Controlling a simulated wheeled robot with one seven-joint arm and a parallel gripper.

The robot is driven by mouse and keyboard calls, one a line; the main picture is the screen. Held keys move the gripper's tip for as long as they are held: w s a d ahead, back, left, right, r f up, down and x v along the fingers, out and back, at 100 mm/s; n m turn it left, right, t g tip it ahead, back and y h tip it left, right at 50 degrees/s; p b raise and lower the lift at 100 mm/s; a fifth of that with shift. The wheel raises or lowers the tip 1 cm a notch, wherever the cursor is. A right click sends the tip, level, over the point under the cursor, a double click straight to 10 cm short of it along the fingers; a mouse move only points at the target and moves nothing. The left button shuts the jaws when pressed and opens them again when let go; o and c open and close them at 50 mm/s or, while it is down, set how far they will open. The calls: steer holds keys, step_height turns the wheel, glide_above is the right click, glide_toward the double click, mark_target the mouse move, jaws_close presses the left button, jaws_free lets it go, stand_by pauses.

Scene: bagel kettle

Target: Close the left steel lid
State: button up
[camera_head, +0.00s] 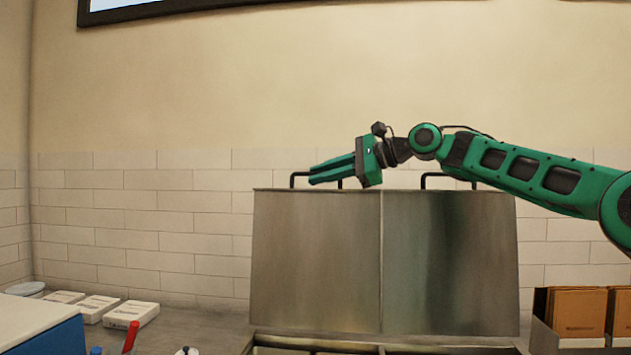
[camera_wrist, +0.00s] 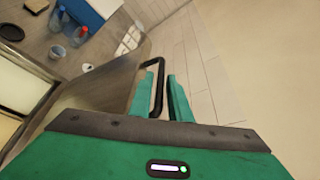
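The left steel lid (camera_head: 315,262) stands upright and open, its flat face toward the head camera. Its black bar handle (camera_head: 293,180) is at the top edge. My gripper (camera_head: 313,174) is at this handle, coming from the right with its fingers pointing left. In the wrist view the handle (camera_wrist: 158,88) lies between the two green fingers of my gripper (camera_wrist: 164,88). The fingers are apart, with a visible gap beside the bar. The lid (camera_wrist: 110,88) runs down to the left of the fingers there. Contact between fingers and handle cannot be told.
The right steel lid (camera_head: 450,262) stands upright beside the left one, with its own black handle (camera_head: 436,177). A tiled wall (camera_head: 150,235) is behind. White boxes (camera_head: 130,314) lie on the counter at left. A bin with brown packets (camera_head: 578,312) stands at right.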

steer(key=shift+x, duration=0.95)
steer(key=shift+c, duration=0.7)
steer(key=shift+d, duration=0.1)
jaws_close()
steer(key=shift+s, duration=0.1)
